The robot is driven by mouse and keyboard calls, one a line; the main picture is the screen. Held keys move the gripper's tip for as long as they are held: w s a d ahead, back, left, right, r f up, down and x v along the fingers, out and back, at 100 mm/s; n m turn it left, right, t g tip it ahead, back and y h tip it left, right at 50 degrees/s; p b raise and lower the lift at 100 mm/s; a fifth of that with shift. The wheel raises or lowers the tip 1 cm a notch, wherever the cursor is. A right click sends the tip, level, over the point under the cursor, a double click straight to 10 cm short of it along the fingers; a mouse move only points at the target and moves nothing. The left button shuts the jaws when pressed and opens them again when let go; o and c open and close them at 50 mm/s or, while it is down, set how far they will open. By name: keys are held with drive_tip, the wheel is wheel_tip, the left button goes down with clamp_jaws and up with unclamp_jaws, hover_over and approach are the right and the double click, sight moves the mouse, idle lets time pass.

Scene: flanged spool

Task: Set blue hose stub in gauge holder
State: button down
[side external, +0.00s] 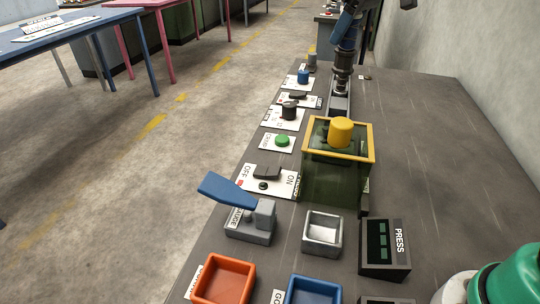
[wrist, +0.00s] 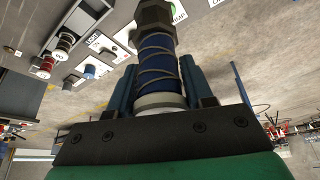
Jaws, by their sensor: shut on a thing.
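In the wrist view my gripper (wrist: 160,88) is shut on the blue hose stub (wrist: 157,60). The stub has pale bands, a dark hex fitting at its far end and a whitish collar at its near end. In the side external view the blue and dark end of my arm (side external: 347,30) is at the top, partly cut off. A dark metal fitting (side external: 342,72) there sits above a grey fixture (side external: 339,103); I cannot tell whether they touch. I cannot tell for certain which fixture is the gauge holder.
A yellow-rimmed green box (side external: 325,183) with a yellow cylinder (side external: 341,131) stands nearer the camera. Switch and button plates line the left edge. A blue lever (side external: 226,190), grey tray (side external: 309,247), orange bin (side external: 202,291) and PRESS box (side external: 384,270) stand in front. The table's right side is clear.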

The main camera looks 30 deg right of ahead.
drive_tip(key=s+a+n+y, duration=0.1)
drive_tip(key=s+a+n, duration=0.3)
drive_tip(key=s+a, duration=1.2)
drive_tip(key=shift+g, duration=0.4)
drive_tip(key=f, duration=2)
drive_tip(key=shift+s+d, duration=0.3)
drive_tip(key=shift+d, duration=0.1)
drive_tip(key=shift+f, duration=0.3)
drive_tip(key=shift+c, duration=1.7)
unclamp_jaws()
drive_tip(key=shift+f, duration=0.1)
